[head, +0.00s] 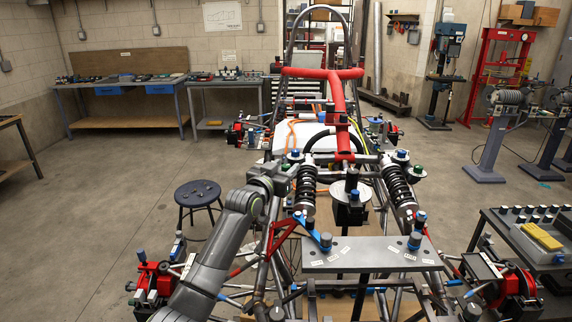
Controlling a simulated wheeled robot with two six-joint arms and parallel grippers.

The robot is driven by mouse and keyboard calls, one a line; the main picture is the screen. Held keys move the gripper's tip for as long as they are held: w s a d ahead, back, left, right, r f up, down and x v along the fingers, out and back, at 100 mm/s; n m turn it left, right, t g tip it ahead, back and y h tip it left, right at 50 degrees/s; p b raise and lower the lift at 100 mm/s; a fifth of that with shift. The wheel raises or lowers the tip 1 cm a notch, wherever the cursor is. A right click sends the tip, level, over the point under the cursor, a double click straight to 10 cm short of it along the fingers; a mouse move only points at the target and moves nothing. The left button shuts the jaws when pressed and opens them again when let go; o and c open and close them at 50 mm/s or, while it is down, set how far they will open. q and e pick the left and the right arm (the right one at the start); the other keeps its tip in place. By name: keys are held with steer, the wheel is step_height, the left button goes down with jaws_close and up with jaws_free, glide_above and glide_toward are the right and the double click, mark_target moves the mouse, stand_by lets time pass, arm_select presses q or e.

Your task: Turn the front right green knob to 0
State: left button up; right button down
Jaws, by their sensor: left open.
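My left gripper (287,172) is at the upper left of the chassis front, beside the left coil-over shock (306,190). It is open, and its fingertips are small and partly merged with the parts behind. On the right, a knob with a green top (418,170) sits by the right shock (398,188), well apart from the gripper. I cannot read any dial marks, so the knobs' settings are unclear. My right gripper is not in view.
A grey plate (365,255) with blue-topped knobs (420,219) spans the chassis front. The red frame tube (340,105) rises behind. A dark stool (198,194) stands left. A cart with a yellow block (542,236) stands at right.

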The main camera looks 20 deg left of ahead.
arm_select(q)
steer(key=shift+w+d, duration=0.15)
steer(key=shift+w, duration=0.5)
